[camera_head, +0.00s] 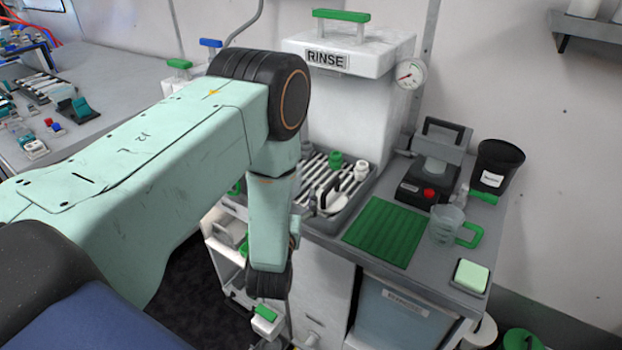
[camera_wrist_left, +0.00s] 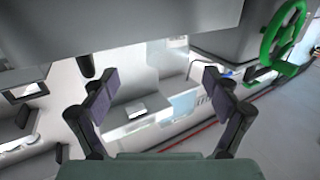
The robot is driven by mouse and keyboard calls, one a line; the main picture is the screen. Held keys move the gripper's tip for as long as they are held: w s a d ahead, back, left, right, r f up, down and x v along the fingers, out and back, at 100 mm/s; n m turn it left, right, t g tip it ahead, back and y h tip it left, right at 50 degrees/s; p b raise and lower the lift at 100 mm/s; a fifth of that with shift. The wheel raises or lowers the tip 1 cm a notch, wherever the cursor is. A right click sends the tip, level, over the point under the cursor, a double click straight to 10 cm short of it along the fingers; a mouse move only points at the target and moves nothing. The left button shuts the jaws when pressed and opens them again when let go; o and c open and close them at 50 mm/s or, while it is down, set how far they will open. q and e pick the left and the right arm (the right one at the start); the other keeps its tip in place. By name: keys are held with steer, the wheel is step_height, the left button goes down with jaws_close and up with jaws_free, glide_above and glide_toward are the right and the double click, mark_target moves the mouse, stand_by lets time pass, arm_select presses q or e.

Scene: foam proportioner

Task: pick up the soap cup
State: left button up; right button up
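A clear cup with a green handle (camera_head: 447,224) stands upright on the counter, right of the green ribbed mat. A black cup with a white label (camera_head: 497,166) stands behind it; the label is too small to read, so I cannot tell which one is the soap cup. My left arm reaches across the head view and bends down in front of the counter, left of both cups. In the left wrist view my left gripper (camera_wrist_left: 157,80) has its two fingers wide apart with nothing between them. Neither cup can be made out there. My right gripper is not in view.
The green mat (camera_head: 384,231) lies bare on the counter. A light green sponge-like block (camera_head: 471,275) sits at the front right edge. A black device with a red button (camera_head: 430,185) and the white RINSE unit (camera_head: 350,85) stand behind. A green valve wheel (camera_wrist_left: 284,32) shows in the wrist view.

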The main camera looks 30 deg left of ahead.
arm_select(q)
steer(key=shift+w+a+r, duration=0.25)
steer(key=shift+w+a, duration=0.55)
steer(key=shift+a, duration=0.2)
steer(key=x, duration=0.5)
steer(key=shift+w+a+r+p, duration=0.2)
steer(key=shift+w+a+p, duration=0.1)
steer(key=shift+w+p, duration=0.05)
steer(key=shift+w+a, duration=0.1)
steer(key=shift+a, duration=0.1)
steer(key=shift+w+d+r, duration=0.1)
steer(key=shift+d, duration=0.3)
steer(key=shift+c, duration=0.3)
steer(key=shift+d, duration=0.1)
steer(key=shift+c, duration=0.8)
steer(key=shift+a, duration=0.35)
steer(key=c, duration=0.5)
steer(key=shift+d, duration=0.25)
steer(key=c, duration=0.4)
